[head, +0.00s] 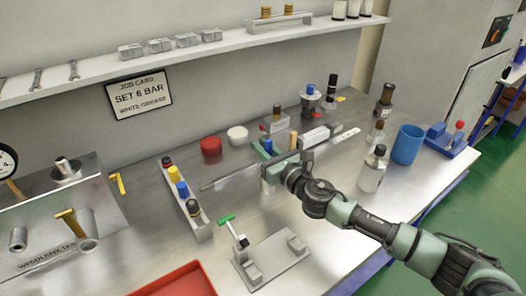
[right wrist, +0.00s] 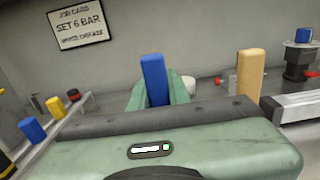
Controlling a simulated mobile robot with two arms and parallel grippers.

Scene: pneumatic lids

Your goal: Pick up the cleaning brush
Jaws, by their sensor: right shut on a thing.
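My right gripper (head: 272,160) is over the middle of the bench, its arm coming in from the right. No bristles can be made out. My left gripper is not in view.
A narrow tray (head: 202,222) with coloured caps stands left of the gripper. A metal fixture with a green handle (head: 270,262) stands in front. A clear bottle (head: 371,172) and a blue cup (head: 408,145) stand to the right. A red tray (head: 180,281) lies at the front.

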